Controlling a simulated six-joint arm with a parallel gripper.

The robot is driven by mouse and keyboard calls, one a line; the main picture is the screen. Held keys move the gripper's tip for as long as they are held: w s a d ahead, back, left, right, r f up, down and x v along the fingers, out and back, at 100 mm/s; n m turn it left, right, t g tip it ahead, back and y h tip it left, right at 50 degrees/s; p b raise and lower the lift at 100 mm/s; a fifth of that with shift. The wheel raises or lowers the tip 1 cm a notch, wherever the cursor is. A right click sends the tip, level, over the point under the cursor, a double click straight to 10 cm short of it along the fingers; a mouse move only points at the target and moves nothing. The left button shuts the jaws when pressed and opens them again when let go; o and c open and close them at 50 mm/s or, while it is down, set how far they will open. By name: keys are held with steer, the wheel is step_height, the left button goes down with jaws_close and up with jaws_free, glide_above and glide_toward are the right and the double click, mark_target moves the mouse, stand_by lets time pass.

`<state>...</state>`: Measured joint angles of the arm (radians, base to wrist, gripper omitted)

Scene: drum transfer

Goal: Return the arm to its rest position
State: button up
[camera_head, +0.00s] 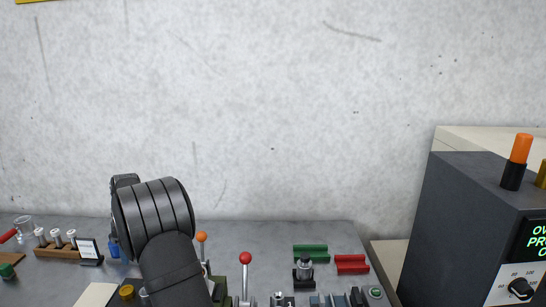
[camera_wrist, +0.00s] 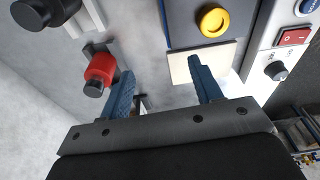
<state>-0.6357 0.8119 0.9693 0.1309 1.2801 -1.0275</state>
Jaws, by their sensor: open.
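My gripper (camera_wrist: 163,68) shows in the wrist view as two blue fingers standing apart, with nothing seen held between them. Beyond the fingers are a red cylinder with a black end (camera_wrist: 100,68) on the left and a yellow round button (camera_wrist: 214,21) on a dark panel. In the head view my dark arm rises from the bottom edge, left of centre, and bends over the bench.
The grey bench (camera_head: 270,233) holds a red-knobbed lever (camera_head: 245,258), an orange-knobbed lever (camera_head: 201,238), a green block (camera_head: 310,248), a red block (camera_head: 352,263) and a vial rack (camera_head: 57,250). A tall dark box (camera_head: 455,220) stands at right.

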glide_above(101, 289)
step_height(101, 289, down, 7)
steer(key=shift+w+d+f, duration=0.1)
steer(key=shift+d, duration=0.05)
step_height(101, 289, down, 4)
steer(key=shift+w+d+r, duration=0.1)
steer(key=shift+r, duration=0.45)
steer(key=shift+d+r, duration=0.1)
steer(key=shift+r, duration=0.35)
